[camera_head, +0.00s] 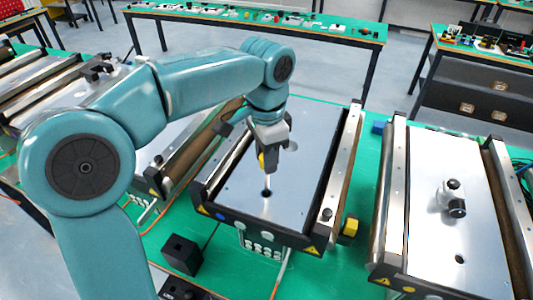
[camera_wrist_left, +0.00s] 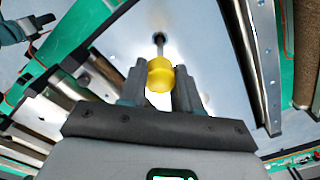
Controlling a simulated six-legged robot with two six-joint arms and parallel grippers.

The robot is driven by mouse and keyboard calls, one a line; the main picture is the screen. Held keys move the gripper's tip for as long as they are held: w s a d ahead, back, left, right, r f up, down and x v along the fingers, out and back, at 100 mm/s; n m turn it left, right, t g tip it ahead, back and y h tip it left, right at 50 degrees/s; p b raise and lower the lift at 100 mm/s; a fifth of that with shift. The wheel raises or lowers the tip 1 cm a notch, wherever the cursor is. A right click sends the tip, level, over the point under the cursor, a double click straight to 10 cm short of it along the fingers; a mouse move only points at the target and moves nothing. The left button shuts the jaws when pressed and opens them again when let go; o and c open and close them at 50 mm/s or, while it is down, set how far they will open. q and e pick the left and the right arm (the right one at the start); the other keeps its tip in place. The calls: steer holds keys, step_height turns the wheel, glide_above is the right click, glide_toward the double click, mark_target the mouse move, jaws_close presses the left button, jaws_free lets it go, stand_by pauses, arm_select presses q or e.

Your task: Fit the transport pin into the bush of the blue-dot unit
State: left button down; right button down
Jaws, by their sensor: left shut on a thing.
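The transport pin has a yellow head (camera_head: 262,161) and a thin pale shaft that points down. My left gripper (camera_head: 268,156) is shut on the yellow head, which also shows between the fingers in the left wrist view (camera_wrist_left: 160,75). The blue-dot unit (camera_head: 310,190) is the middle conveyor, with a blue dot (camera_head: 220,216) on its dark front. Its bush (camera_head: 267,193) is a dark ring in the metal plate; it also shows in the left wrist view (camera_wrist_left: 159,38). The shaft's lower end is at the bush; I cannot tell how deep it sits. My right gripper is not seen.
A right-hand conveyor unit (camera_head: 480,180) with a yellow dot (camera_head: 408,289) carries a black-and-white knobbed part (camera_head: 453,197) and a hole. A black block (camera_head: 182,254) stands on the green table at front left.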

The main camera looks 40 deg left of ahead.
arm_select(q)
steer(key=shift+f+b, duration=1.95)
steer(key=shift+f, duration=0.9)
steer(key=shift+c, duration=0.8)
jaws_free()
step_height(320, 180, up, 7)
steer(key=p, duration=0.6)
steer(key=shift+r+p, duration=0.1)
steer(key=shift+p, duration=0.3)
